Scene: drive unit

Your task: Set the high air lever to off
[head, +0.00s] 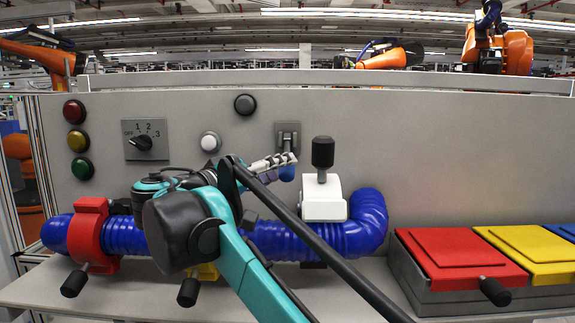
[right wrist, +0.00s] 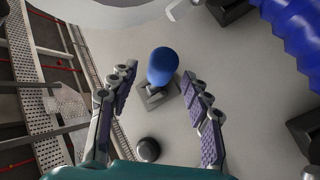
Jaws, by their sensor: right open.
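The air lever on the panel has a grey bracket (head: 288,134) and a blue knob (head: 287,173), which hangs below the bracket, partly hidden by my gripper. In the right wrist view the blue knob (right wrist: 163,64) sits ahead between my spread fingers, with its grey mount (right wrist: 158,97) below it. My right gripper (head: 277,165) is open and empty at the lever, one finger on each side of the knob; no contact is visible. In the right wrist view the gripper (right wrist: 160,92) shows clear gaps to the knob. My left gripper is not in view.
A blue hose (head: 368,222) runs below, with a white clamp (head: 323,199) with a black handle right of the lever and a red clamp (head: 90,233) at left. A rotary switch (head: 143,142) and round buttons are on the panel. Lidded red (head: 460,256) and yellow bins stand at right.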

